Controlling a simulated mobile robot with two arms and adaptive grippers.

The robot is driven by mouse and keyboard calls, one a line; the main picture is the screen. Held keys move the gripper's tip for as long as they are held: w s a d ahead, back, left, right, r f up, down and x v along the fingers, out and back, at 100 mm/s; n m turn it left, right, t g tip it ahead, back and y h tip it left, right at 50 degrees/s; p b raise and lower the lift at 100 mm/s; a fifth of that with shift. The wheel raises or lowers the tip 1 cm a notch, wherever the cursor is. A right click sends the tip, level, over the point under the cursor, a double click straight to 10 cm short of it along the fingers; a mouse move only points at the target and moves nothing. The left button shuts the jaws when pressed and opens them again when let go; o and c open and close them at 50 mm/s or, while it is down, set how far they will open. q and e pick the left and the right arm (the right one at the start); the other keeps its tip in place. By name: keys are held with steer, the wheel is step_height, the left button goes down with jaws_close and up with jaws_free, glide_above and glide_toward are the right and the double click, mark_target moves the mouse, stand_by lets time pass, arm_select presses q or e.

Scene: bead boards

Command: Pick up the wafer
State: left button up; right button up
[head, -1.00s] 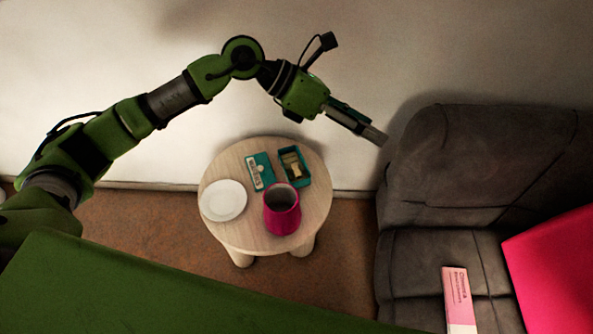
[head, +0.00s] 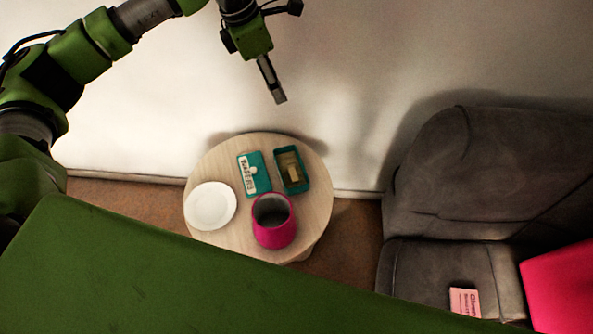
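The wafer (head: 293,173) looks like a small tan block inside an open teal box (head: 305,184) on the round wooden table (head: 318,205). A teal lid with a white label (head: 246,161) lies flat to the left of the box. My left gripper (head: 280,99) points down above and behind the table, apart from the box. Its fingers look close together, and I see nothing held in them, but they are too small to tell how far they are shut. My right gripper is not in view.
A white plate (head: 210,206) lies at the table's left, and a magenta mug (head: 274,234) stands in front of the box. A grey armchair (head: 440,180) with a pink box (head: 465,302) and red cushion (head: 560,290) is at right. The wall (head: 390,60) is behind.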

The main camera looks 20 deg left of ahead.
arm_select(q)
step_height(320, 180, down, 8)
steer(key=f+b, duration=0.1)
steer(key=b, duration=0.7)
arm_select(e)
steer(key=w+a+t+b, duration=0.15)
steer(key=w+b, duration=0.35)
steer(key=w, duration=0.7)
arm_select(q)
steer(key=b, duration=1.4)
glide_toward(293, 174)
steer(key=b+x, duration=0.1)
steer(key=x, duration=0.2)
steer(key=shift+w+f, duration=0.1)
steer(key=shift+f, duration=0.2)
steer(key=b+x, duration=0.1)
steer(key=x, duration=0.2)
steer(key=shift+d+f, duration=0.1)
steer(key=shift+f, duration=0.15)
steer(key=shift+w+d+f, duration=0.15)
steer(key=shift+f, duration=0.55)
steer(key=c, duration=0.5)
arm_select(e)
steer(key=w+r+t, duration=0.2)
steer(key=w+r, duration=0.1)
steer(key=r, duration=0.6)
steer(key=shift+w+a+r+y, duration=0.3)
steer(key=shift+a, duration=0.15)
